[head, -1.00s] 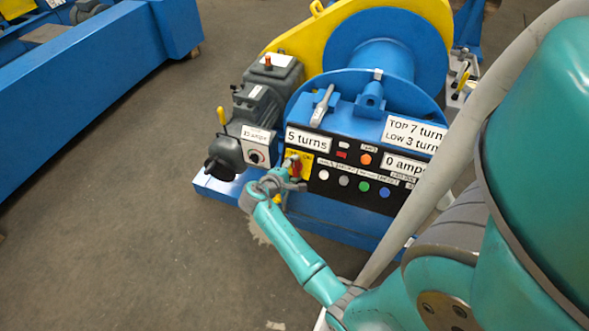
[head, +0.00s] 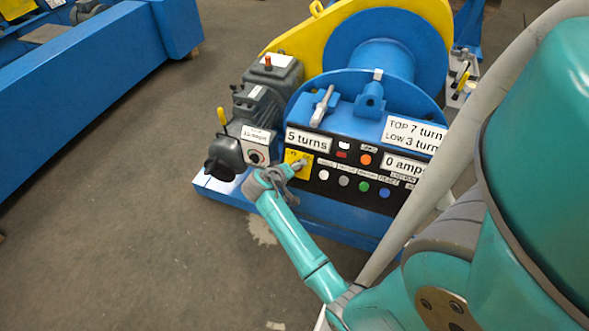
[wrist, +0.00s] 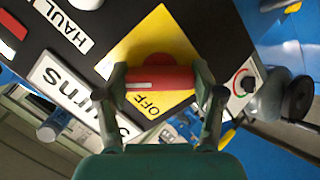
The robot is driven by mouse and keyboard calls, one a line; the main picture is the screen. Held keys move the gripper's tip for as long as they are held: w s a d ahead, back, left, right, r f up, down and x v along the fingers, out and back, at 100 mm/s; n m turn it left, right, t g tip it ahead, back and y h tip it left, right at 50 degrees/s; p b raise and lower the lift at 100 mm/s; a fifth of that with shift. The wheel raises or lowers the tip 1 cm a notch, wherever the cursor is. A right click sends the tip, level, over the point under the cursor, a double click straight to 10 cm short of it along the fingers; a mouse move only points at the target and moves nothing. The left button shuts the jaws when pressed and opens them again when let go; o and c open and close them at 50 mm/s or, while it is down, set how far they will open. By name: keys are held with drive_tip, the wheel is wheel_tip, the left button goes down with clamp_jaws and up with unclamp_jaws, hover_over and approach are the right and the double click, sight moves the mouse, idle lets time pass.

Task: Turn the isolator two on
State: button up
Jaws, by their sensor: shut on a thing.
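The isolator is a red rotary handle (wrist: 158,80) on a yellow plate (wrist: 165,30) marked "OFF" in the wrist view. In the head view its yellow plate (head: 296,157) sits at the left end of the black control panel, and my gripper hides most of the handle. My gripper (wrist: 162,82) has a finger at each end of the red handle and is shut on it. In the head view my gripper (head: 284,178) is against the plate. I cannot read a number on the isolator.
The panel has a "5 turns" display (head: 308,140), a "0 amps" display (head: 403,167) and several coloured buttons. A grey motor box (head: 256,147) with a dial stands to the left. Open floor (head: 120,230) lies at the lower left.

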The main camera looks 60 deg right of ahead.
drive_tip(key=shift+m, duration=0.6)
drive_tip(key=o, duration=1.1)
drive_tip(key=shift+o, duration=0.2)
drive_tip(key=v, duration=1.2)
drive_tip(key=shift+s, duration=0.15)
